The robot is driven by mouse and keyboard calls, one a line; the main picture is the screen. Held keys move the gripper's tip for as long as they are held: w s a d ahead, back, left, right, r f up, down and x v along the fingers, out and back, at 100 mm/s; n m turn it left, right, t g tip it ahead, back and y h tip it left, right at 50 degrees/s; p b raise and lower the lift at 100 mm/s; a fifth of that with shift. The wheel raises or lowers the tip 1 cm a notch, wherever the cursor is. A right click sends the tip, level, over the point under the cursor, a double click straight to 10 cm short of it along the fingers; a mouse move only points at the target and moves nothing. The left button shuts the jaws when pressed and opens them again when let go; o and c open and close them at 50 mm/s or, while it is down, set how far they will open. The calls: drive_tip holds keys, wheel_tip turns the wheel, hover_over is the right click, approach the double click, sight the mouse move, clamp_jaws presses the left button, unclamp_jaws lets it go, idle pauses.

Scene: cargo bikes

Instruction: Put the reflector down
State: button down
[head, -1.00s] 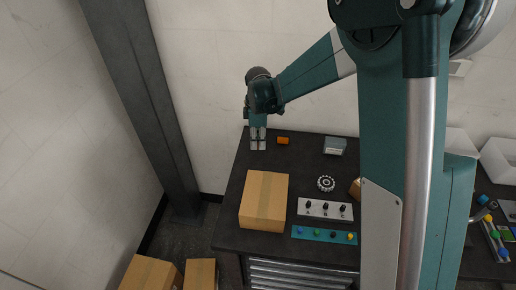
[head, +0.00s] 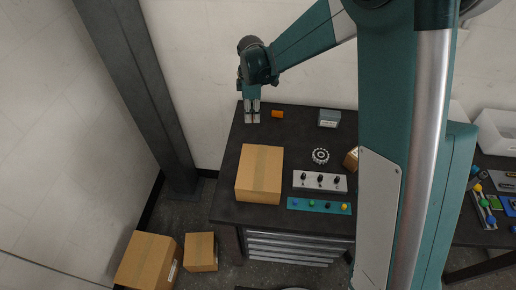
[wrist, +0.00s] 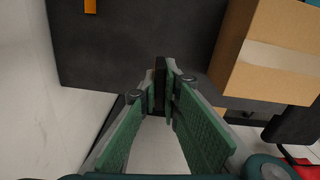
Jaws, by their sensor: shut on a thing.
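My gripper (head: 252,118) is over the back left corner of the dark table, left of a small orange block (head: 277,114). In the wrist view, my gripper (wrist: 162,92) has its green-padded fingers closed at the tips on a narrow dark piece with an orange edge (wrist: 159,76), which I take to be the reflector. The fingers hide most of it, and it cannot be made out in the head view. I cannot tell whether it touches the table. The orange block also shows at the top left of the wrist view (wrist: 90,6), apart from the fingers.
A cardboard box (head: 260,174) stands on the table (head: 229,205) in front of my gripper. A grey box (head: 329,118), a sprocket (head: 320,156), a panel with black knobs (head: 320,181) and a teal button strip (head: 319,206) are to the right. A grey pillar (head: 140,90) stands left.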

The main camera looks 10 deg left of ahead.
drive_tip(key=s+d+r+p, duration=0.35)
drive_tip(key=s+r, duration=0.25)
drive_tip(key=s, duration=0.6)
wheel_tip(320, 180, up, 4)
drive_tip(key=m+p, duration=0.2)
hover_over(265, 173)
drive_tip(key=shift+s+d, duration=0.1)
drive_tip(key=shift+f, duration=0.1)
drive_tip(key=shift+f, duration=2.9)
drive_tip(key=shift+f, duration=2.05)
drive_tip(key=shift+f+b, duration=0.2)
drive_tip(key=shift+b, duration=0.1)
